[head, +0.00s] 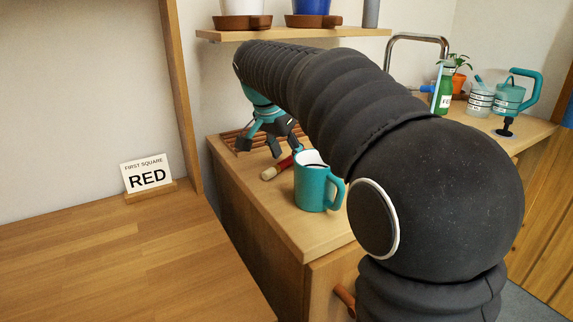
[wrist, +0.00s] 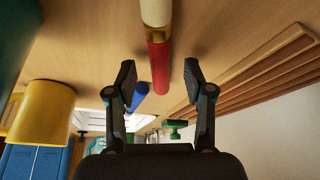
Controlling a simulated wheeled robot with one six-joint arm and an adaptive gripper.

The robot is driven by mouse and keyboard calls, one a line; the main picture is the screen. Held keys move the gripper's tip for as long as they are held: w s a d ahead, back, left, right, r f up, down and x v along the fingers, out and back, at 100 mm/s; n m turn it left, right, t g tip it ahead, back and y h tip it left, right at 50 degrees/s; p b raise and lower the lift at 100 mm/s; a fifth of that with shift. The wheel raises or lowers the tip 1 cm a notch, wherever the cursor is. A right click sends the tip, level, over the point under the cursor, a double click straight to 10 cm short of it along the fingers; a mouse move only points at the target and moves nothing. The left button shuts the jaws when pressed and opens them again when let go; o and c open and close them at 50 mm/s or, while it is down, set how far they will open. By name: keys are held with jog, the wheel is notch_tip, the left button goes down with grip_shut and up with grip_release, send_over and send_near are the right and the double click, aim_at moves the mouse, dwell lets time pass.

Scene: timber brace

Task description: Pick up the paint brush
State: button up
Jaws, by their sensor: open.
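The paint brush has a red handle, a brass-coloured ferrule and cream bristles. It lies on the wooden counter in the head view (head: 270,173), left of a teal mug (head: 316,188), with its handle partly hidden behind the mug. In the wrist view, the brush (wrist: 158,62) runs down from the top edge to between the fingertips. My gripper (head: 268,146) is open and empty, just above and behind the brush. In the wrist view, the open fingers (wrist: 159,74) stand either side of the red handle, with a gap on both sides.
A slatted wooden rack (wrist: 262,68) lies beside the gripper. The wrist view also shows a blue object (wrist: 139,97), a yellow cylinder (wrist: 40,110) and a green object (wrist: 178,128). A shelf (head: 300,34) with pots hangs above the counter. A "RED" sign (head: 148,176) stands left.

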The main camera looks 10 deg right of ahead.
jog(key=shift+w+d+f, duration=0.15)
jog(key=shift+f, duration=0.35)
grip_shut()
